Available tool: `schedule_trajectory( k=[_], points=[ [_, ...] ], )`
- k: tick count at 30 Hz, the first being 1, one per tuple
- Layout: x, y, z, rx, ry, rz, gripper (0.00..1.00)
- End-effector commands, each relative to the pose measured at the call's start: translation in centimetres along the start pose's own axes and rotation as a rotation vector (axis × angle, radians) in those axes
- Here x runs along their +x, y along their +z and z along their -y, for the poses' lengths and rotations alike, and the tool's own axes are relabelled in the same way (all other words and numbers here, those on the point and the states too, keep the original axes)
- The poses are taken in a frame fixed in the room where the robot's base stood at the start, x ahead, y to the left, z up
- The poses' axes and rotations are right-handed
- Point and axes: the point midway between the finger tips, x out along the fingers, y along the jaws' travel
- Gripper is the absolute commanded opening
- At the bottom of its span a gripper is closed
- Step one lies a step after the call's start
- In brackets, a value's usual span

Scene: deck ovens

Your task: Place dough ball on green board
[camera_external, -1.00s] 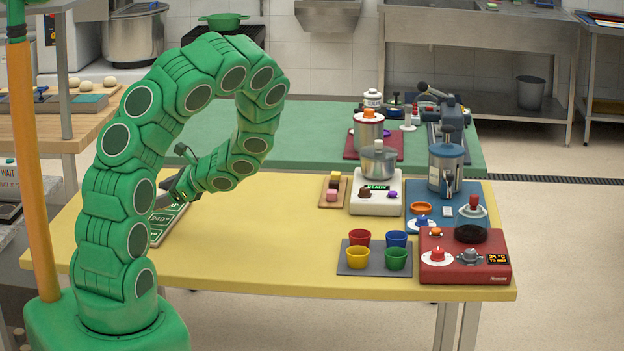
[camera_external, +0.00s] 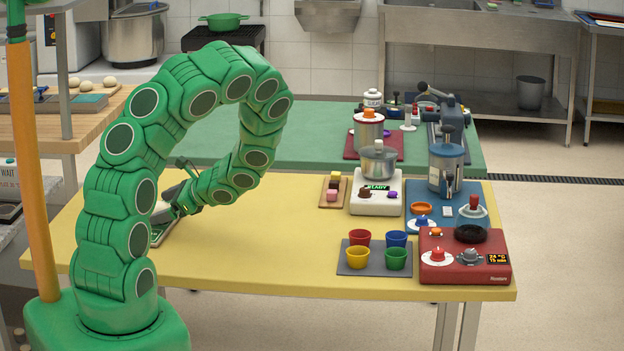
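My gripper (camera_external: 178,203) is low over the left part of the yellow table, beside my own arm links. Its fingers are small and partly covered, so I cannot tell whether they are open or shut. A pale, rounded thing (camera_external: 161,209) shows right by the gripper, partly hidden by my arm; it may be a dough ball, and I cannot tell whether it is held. Under it lies a flat panel with a light rim (camera_external: 160,235), mostly covered. Pale dough balls (camera_external: 110,81) sit on the wooden bench at the left. A grey-green flat piece (camera_external: 90,102) lies near them; I cannot tell whether it is the green board.
The middle of the yellow table (camera_external: 255,240) is clear. Coloured cups (camera_external: 358,258) on a grey mat, a red device (camera_external: 465,262), a white device (camera_external: 376,203) and a blue mat (camera_external: 420,195) fill its right side. A green table (camera_external: 300,130) stands behind.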

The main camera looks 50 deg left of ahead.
Motion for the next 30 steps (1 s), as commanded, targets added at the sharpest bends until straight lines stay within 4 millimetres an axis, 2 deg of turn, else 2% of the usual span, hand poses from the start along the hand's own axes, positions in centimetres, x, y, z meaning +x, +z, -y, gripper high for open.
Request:
schedule_trajectory(
  k=[11,17,30],
  points=[
    [-0.5,0.2,0.1,-0.001,-0.002,-0.002,0.94],
    [-3.0,0.1,0.2,-0.002,-0.003,-0.005,0.94],
    [-9.6,0.1,0.1,-0.001,-0.003,-0.002,0.94]
  ],
)
